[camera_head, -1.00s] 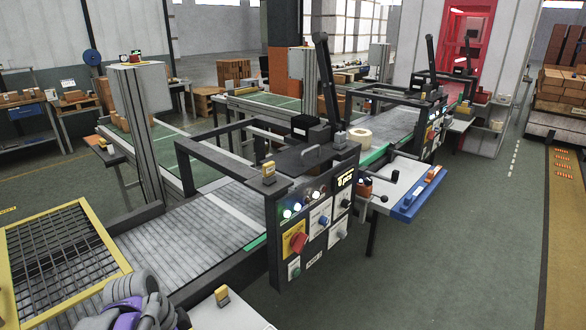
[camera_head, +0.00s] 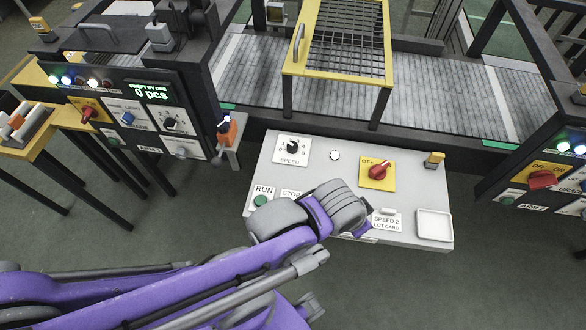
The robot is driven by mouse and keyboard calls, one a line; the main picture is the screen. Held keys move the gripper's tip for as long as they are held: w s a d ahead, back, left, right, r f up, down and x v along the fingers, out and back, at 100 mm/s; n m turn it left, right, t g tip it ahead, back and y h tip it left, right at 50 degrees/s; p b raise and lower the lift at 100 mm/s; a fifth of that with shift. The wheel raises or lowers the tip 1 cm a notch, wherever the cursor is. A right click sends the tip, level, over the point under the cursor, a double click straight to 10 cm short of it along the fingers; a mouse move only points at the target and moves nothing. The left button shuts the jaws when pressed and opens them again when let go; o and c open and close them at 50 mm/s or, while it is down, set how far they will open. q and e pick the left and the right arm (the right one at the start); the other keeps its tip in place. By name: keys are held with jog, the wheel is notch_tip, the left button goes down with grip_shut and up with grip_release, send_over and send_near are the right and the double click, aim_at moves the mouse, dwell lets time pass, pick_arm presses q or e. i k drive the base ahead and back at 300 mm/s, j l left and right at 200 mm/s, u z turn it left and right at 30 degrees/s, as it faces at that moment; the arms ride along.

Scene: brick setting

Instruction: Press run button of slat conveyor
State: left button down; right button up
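The slat conveyor (camera_head: 420,85) runs across the upper right with grey slats. Its light grey control panel (camera_head: 340,160) stands in front of it. The green run button (camera_head: 260,201) sits under the RUN label at the panel's left end. The STOP label is beside it, and whatever is below that label is hidden by my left arm. My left gripper (camera_head: 362,228) comes in from the lower left, over the panel's front edge, right of the run button. Its fingers are too unclear to tell open from shut. My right gripper is out of view.
The panel also holds a SPEED dial (camera_head: 292,147), a red OFF switch (camera_head: 378,171) and a white tray (camera_head: 434,225). A yellow mesh guard (camera_head: 340,40) stands over the conveyor. Dark control boxes (camera_head: 130,110) flank left and right. Floor in front is clear.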

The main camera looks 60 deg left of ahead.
aim_at(261, 200)
jog(key=u, duration=2.6)
